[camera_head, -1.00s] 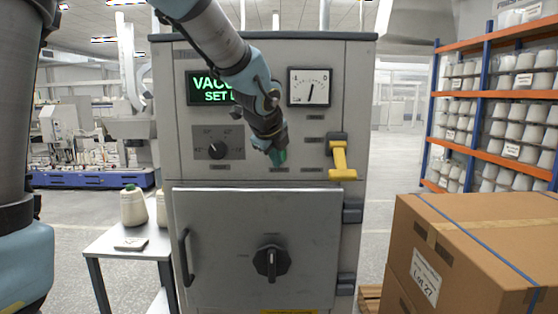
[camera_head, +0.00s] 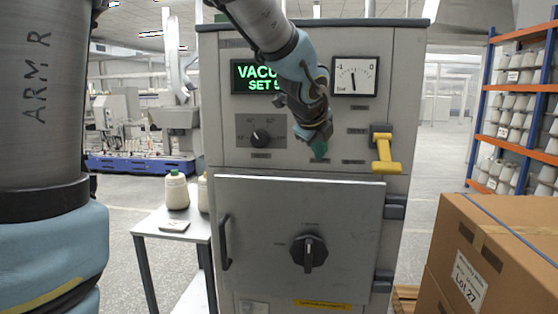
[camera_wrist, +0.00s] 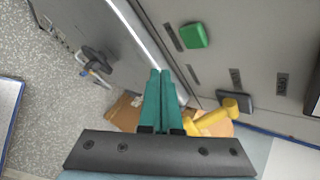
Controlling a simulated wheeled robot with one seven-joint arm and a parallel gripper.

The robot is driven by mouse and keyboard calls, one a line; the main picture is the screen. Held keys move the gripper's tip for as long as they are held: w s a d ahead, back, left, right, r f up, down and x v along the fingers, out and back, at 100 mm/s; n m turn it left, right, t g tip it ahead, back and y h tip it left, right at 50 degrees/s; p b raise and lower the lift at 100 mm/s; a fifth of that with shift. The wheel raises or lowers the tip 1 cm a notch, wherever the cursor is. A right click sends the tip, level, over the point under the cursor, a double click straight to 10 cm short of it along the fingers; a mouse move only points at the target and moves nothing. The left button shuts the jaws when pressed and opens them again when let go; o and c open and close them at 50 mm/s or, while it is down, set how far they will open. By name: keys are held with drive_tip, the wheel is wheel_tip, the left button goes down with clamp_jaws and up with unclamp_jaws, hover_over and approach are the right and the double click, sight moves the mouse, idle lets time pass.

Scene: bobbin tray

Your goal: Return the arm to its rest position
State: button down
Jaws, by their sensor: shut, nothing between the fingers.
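My gripper (camera_head: 319,148) is in front of the upper panel of a grey cabinet (camera_head: 408,165) in the head view. Its green fingers are shut together with nothing between them; they also show in the wrist view (camera_wrist: 160,75). My arm reaches down to it from the top of the head view, across the front of the panel between the lit green display (camera_head: 258,77) and the dial gauge (camera_head: 355,77). In the wrist view a green button (camera_wrist: 194,36) on the panel stands apart from the fingertips. The arm hides part of the display.
A yellow lever (camera_head: 384,150) juts from the panel at right. Below is the cabinet door (camera_head: 350,225) with a black knob (camera_head: 309,252). Cardboard boxes (camera_head: 505,245) stand right. Open floor lies behind.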

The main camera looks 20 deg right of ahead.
drive_tip(key=a+f+n+g+y, duration=0.1)
drive_tip(key=a+f+n, duration=0.35)
drive_tip(key=a, duration=0.25)
drive_tip(key=a+f+n+y, duration=0.2)
drive_tip(key=a+f+n, duration=0.1)
drive_tip(key=a+n, duration=0.3)
drive_tip(key=a+f+n+g+y, duration=0.1)
drive_tip(key=a+f+n, duration=0.3)
drive_tip(key=a, duration=0.4)
drive_tip(key=s+a+f+n+g, duration=0.1)
drive_tip(key=s+a+f+n, duration=0.3)
drive_tip(key=a+n, duration=0.3)
drive_tip(key=s+a+f+n+g+y, duration=0.1)
drive_tip(key=s+a+f+n+g, duration=0.1)
drive_tip(key=s+a+f+n, duration=0.2)
drive_tip(key=s+a+n, duration=0.1)
drive_tip(key=a+n, duration=0.2)
drive_tip(key=n, duration=0.1)
drive_tip(key=shift+a+g, duration=0.15)
drive_tip(key=shift+g, duration=0.15)
drive_tip(key=shift+s, duration=0.1)
